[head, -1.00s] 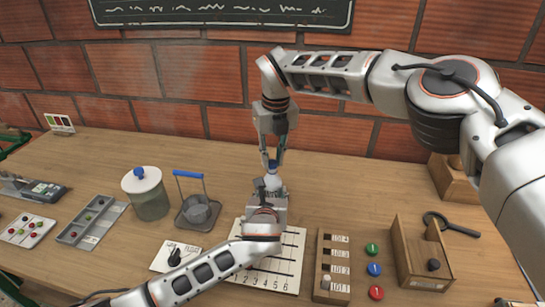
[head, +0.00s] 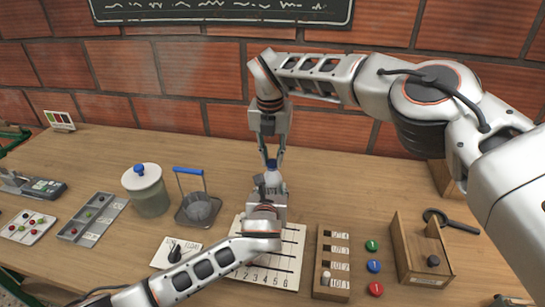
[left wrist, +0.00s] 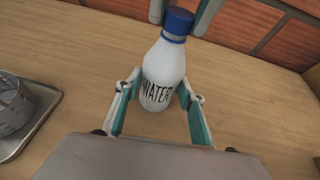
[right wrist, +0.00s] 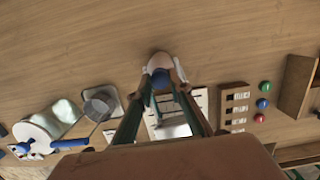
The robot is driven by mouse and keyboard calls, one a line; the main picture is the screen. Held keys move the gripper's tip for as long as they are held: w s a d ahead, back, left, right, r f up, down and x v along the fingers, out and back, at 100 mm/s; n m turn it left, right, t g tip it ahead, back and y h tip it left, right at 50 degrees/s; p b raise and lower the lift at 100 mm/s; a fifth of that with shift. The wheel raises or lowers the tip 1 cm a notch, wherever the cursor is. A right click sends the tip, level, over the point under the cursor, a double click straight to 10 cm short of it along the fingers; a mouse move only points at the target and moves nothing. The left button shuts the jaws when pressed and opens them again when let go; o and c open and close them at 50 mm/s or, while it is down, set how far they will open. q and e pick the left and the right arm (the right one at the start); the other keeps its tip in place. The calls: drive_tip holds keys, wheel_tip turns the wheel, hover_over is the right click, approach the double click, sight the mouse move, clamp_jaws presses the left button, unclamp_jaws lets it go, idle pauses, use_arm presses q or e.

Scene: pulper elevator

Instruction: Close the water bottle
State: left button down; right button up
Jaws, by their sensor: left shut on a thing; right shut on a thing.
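The white water bottle (left wrist: 163,75) stands upright on the table, with the word WATER on its side in the left wrist view. Its blue cap (left wrist: 178,23) sits on the neck; whether it is fully seated I cannot tell. My left gripper (head: 269,187) is shut on the bottle's body from the front, one finger on each side. My right gripper (head: 271,158) points straight down from above and is shut on the blue cap. The right wrist view looks down on the cap (right wrist: 160,79) between the fingers. In the head view the left gripper hides most of the bottle.
A numbered board (head: 283,265) lies under my left arm. A slotted wooden block (head: 333,262), coloured buttons and a wooden box (head: 420,250) are at right. The brick wall stands behind.

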drive_tip(key=m, duration=0.3)
drive_tip(key=shift+m, duration=0.4)
drive_tip(key=o, duration=0.7)
drive_tip(key=shift+c, duration=0.2)
drive_tip(key=shift+r, duration=0.1)
drive_tip(key=shift+r, duration=2.2)
